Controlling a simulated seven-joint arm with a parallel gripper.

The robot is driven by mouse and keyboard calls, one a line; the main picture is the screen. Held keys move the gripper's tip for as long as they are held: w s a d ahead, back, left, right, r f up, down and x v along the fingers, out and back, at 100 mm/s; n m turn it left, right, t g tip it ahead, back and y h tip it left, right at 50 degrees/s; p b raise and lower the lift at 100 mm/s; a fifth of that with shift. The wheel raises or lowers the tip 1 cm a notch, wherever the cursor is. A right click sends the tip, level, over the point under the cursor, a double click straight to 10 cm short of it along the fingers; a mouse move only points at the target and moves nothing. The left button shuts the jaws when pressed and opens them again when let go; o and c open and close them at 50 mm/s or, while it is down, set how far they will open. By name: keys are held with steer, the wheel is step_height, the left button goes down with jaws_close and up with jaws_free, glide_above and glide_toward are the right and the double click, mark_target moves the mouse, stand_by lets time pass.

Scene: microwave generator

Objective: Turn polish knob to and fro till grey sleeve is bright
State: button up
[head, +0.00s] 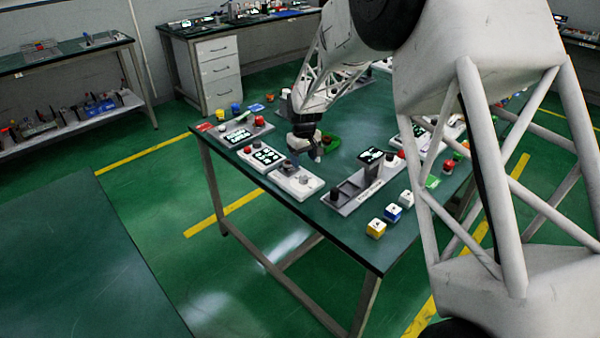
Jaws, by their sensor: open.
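My gripper (305,152) hangs fingers down over the far part of the green table, just behind a white panel (308,190). The fingers are small here, but they look open, with nothing clear between them. The white panel carries small dark and grey knobs (304,179). I cannot tell which is the polish knob, nor whether the gripper touches any. To its right is a grey unit (345,207) with a dark upright part and a small screen (371,155). No grey sleeve can be made out for certain.
Left of the white panel are panels with lit screens (262,156) and red buttons. Yellow, blue and white cubes (376,228) stand by the table's front edge. My arm covers the table's right part.

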mark_target(304, 177)
steer(key=n, duration=0.8)
steer(key=shift+f, duration=0.1)
steer(key=shift+f, duration=3.85)
steer(key=shift+c, duration=0.2)
steer(key=c, duration=0.9)
steer(key=shift+m, duration=0.4)
